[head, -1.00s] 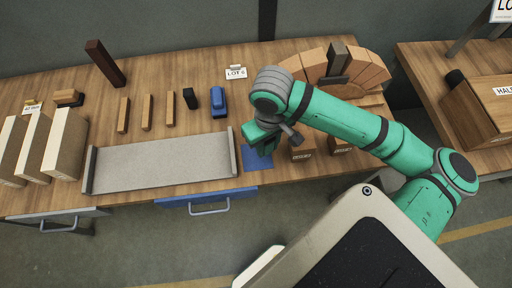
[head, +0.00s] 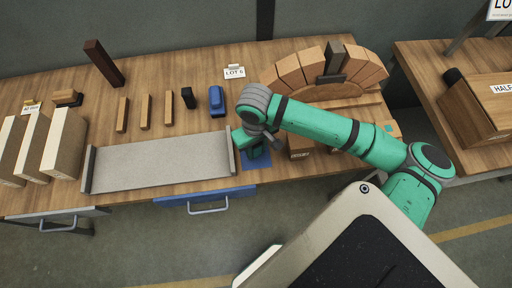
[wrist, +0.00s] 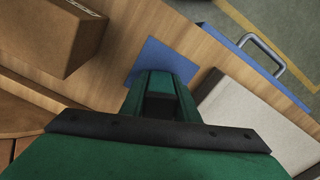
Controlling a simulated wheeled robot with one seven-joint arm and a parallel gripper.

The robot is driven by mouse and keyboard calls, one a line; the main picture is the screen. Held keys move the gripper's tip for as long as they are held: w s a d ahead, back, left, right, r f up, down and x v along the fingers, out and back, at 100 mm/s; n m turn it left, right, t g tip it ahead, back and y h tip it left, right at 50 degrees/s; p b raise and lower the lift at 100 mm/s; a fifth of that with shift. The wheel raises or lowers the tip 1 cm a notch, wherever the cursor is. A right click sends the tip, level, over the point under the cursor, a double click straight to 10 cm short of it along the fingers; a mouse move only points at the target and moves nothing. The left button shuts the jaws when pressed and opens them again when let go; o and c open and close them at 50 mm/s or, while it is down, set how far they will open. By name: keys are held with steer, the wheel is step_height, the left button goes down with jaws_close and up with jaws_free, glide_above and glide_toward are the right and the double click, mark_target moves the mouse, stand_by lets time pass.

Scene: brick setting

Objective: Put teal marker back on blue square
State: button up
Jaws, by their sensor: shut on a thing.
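The blue square (head: 262,162) lies flat on the bench near its front edge, right of the grey slab. It also shows in the wrist view (wrist: 160,56), just beyond the fingertips. My green gripper (head: 251,154) points down at the square's left part and covers some of it. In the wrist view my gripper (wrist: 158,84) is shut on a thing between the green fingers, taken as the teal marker. The marker is almost wholly hidden by the fingers, and its tilt and its height over the square cannot be told.
A grey slab (head: 160,162) with raised ends lies close on the left. A cardboard-coloured block (head: 300,149) stands close on the right. A brick arch (head: 300,70), a blue object (head: 216,101) and a LOT 6 sign (head: 234,72) are behind. A blue drawer (head: 180,201) is below the front edge.

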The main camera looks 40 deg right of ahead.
steer(key=shift+f, duration=0.2)
steer(key=o, duration=0.8)
steer(key=shift+o, duration=0.2)
steer(key=shift+r, duration=0.1)
